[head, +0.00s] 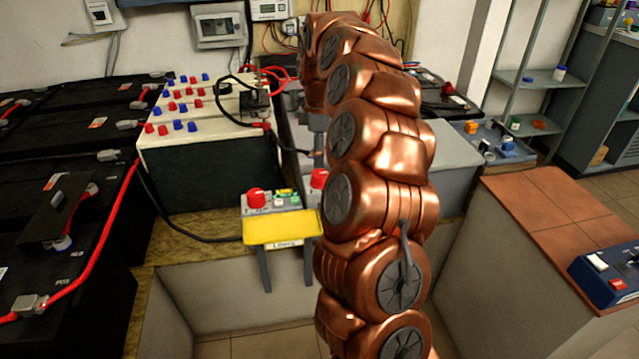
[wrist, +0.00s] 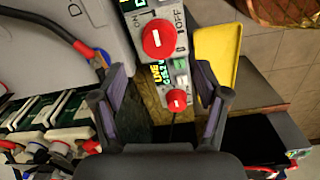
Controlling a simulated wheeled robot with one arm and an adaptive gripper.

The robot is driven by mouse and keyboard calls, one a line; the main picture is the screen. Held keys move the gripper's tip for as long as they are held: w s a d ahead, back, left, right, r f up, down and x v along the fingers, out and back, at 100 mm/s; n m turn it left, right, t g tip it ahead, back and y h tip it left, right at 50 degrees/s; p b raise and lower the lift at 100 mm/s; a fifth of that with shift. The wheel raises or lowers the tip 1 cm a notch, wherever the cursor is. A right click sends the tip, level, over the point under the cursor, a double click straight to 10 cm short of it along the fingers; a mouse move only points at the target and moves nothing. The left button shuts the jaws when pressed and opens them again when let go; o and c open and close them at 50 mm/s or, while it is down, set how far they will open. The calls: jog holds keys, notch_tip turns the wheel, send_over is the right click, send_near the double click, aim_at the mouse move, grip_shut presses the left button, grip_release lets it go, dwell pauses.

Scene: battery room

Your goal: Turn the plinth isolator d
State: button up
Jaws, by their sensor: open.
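The left knob (head: 256,197) shows clearly; the right knob (head: 319,178) sits beside my arm. In the wrist view a large red knob (wrist: 158,38) has ON and OFF marks, and a smaller-looking red knob (wrist: 177,100) lies below it. A letter D is printed on the grey surface to the left. My gripper (wrist: 162,78) is open and empty, its fingers either side of the panel in the picture; contact cannot be told.
A white-topped battery (head: 205,120) with red and blue caps stands behind, left. Black batteries (head: 60,220) with red cables fill the left. A brown-topped block (head: 555,215) stands right. Floor shows below the panel.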

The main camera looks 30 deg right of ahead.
aim_at(319, 174)
jog(key=shift+w+d+f+b, duration=0.1)
jog(key=shift+f+b, duration=0.5)
jog(key=shift+f, duration=3.35)
jog(key=c, duration=1.2)
